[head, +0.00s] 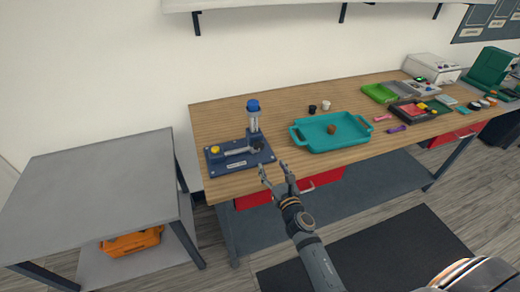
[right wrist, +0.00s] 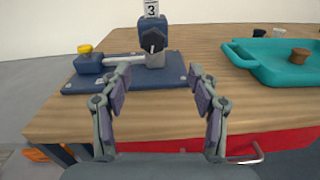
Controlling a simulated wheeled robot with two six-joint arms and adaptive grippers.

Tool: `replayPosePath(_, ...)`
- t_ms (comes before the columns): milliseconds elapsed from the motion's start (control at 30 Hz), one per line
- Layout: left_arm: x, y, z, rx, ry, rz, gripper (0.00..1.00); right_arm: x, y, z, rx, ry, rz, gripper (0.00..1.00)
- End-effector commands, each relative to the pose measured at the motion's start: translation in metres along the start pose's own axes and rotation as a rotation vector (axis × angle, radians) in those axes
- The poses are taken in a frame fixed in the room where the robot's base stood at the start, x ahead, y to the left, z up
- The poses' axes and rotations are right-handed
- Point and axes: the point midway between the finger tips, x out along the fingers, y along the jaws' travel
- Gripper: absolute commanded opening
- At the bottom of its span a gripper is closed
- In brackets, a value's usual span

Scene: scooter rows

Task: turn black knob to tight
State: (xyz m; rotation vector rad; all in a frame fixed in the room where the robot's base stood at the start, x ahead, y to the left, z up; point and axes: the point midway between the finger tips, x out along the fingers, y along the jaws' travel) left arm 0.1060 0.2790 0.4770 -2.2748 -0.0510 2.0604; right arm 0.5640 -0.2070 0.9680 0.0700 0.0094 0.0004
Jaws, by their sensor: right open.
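No tight mark can be made out. My right gripper (head: 274,172) is open and empty just in front of the table's front edge, short of the fixture. In the right wrist view its two fingers (right wrist: 158,82) stand apart, below the knob and roughly in line with it, not touching it. My left gripper is not in view.
The fixture also has a yellow knob (right wrist: 84,48), a grey tube and a blue-capped post (head: 253,106). A teal tray (head: 350,148) holding a brown piece stands to the right. Small black and white cups (head: 326,105) are behind it. A grey side table (head: 95,190) is left.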

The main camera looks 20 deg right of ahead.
Motion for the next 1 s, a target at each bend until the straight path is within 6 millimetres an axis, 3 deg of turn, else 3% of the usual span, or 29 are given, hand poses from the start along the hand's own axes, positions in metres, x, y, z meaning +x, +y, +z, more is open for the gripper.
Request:
replayPosePath(267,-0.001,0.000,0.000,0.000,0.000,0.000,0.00,0.009,0.009,0.000,-0.076,-0.009,0.036,0.61)
replayPosePath(700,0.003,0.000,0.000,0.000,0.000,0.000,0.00,0.092,0.011,-0.002,-0.072,-0.009,0.034,0.61)
replayPosePath(1000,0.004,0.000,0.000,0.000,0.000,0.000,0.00,0.107,0.012,-0.001,-0.071,-0.007,0.034,0.61)
